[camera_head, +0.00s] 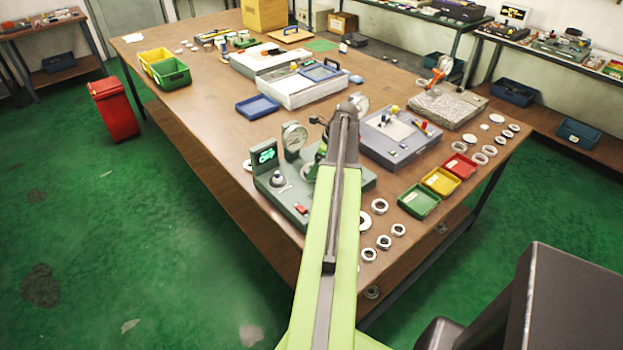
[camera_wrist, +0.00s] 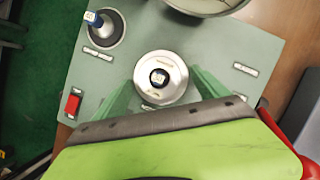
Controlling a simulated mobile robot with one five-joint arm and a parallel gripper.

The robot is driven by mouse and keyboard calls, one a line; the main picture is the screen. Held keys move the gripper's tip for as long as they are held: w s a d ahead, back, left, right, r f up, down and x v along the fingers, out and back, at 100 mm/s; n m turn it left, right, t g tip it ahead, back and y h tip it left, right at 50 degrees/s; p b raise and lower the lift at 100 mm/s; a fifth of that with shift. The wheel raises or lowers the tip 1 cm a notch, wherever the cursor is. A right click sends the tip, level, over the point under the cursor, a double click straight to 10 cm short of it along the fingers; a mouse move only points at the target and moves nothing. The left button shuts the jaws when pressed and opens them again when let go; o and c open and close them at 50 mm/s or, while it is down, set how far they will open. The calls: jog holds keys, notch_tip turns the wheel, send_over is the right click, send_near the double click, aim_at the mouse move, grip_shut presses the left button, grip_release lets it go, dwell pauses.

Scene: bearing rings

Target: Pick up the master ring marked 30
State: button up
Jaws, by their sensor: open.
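In the wrist view a round silvery ring (camera_wrist: 148,68) sits around a dark centre on a grey-green gauge base (camera_wrist: 95,75). A small pale mark shows on the dark centre; I cannot read it for certain as 30. My gripper (camera_wrist: 161,88) is open, with one green finger on each side of the ring. I cannot tell whether the fingers touch it. In the head view the gauge base (camera_head: 297,207) stands near the table's front edge. My arm hides the ring there, and most of my gripper.
On the gauge base stand a dial (camera_head: 294,137), a lit green display (camera_head: 265,156) and a red switch (camera_wrist: 72,103). A blue-topped knob (camera_wrist: 100,25) is left of the ring. Green, yellow and red trays (camera_head: 461,166) and several loose rings (camera_head: 383,242) lie to the right.

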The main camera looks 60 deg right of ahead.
jog(key=shift+w+f, duration=0.1)
jog(key=shift+f, duration=0.05)
jog(key=shift+c, duration=0.4)
grip_shut()
